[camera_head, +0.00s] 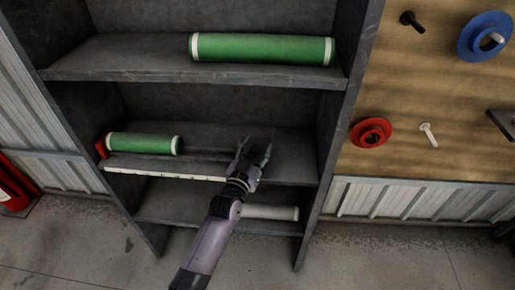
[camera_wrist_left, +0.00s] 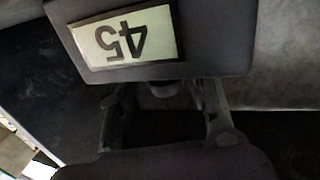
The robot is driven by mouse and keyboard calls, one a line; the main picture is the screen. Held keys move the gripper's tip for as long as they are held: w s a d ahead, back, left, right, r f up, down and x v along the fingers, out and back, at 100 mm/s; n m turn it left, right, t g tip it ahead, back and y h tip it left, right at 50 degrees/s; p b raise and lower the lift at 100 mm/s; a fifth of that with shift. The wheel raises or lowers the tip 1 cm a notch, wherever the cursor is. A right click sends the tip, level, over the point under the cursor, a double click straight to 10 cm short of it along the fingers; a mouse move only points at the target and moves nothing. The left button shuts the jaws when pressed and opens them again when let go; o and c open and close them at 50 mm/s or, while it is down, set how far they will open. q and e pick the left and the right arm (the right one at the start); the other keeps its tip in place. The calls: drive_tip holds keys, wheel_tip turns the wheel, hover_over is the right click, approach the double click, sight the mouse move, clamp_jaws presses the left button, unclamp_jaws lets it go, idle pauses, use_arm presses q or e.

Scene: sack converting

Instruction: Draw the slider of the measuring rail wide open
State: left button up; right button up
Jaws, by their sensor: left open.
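The measuring rail (camera_head: 165,173) runs along the front of the middle shelf, with a pale marked strip and a red end piece (camera_head: 102,147) at its left. My left gripper (camera_head: 254,152) is over this shelf, right of the pale strip, fingers apart. In the left wrist view, a dark block with a pale plate reading 45 upside down (camera_wrist_left: 125,37), seemingly the slider, lies beyond my left gripper (camera_wrist_left: 166,112). A small rounded part under it shows between the fingers; contact cannot be told. My gripper hides this spot in the head view. My right gripper is out of view.
A green roll (camera_head: 143,144) lies on the middle shelf at left, a longer one (camera_head: 262,49) on the shelf above. A pale roll (camera_head: 270,212) lies below. The rack's right side panel (camera_head: 338,120) stands close right of my gripper.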

use_arm(q)
drive_tip(key=shift+s+a, duration=0.1)
drive_tip(key=shift+s+a+f, duration=0.1)
drive_tip(key=shift+s, duration=0.2)
drive_tip(key=v, duration=1.1)
drive_tip(key=shift+s, duration=0.1)
drive_tip(key=s+a+f+g+y, duration=0.1)
drive_tip(key=s+f+g, duration=0.25)
drive_tip(key=f, duration=0.75)
drive_tip(key=s+a+f+g, duration=0.2)
drive_tip(key=s+f, duration=0.3)
drive_tip(key=f, duration=0.5)
drive_tip(key=s+a+f+g+y, duration=0.15)
drive_tip(key=s+f, duration=0.25)
drive_tip(key=f, duration=0.7)
drive_tip(key=s+a+f+g, duration=0.3)
drive_tip(key=s+f, duration=0.3)
drive_tip(key=s, duration=0.5)
drive_tip(key=s+a+f+g+y, duration=0.1)
drive_tip(key=s+a+f+g, duration=0.2)
drive_tip(key=s+f, duration=0.4)
drive_tip(key=s+a+f+g+y, duration=0.1)
drive_tip(key=s+a+f+g, duration=0.2)
drive_tip(key=s, duration=1.2)
wheel_tip(320, 180, down, 3)
drive_tip(key=shift+a+f+n, duration=0.2)
drive_tip(key=shift+a+n, duration=0.1)
drive_tip(key=shift+a, duration=0.35)
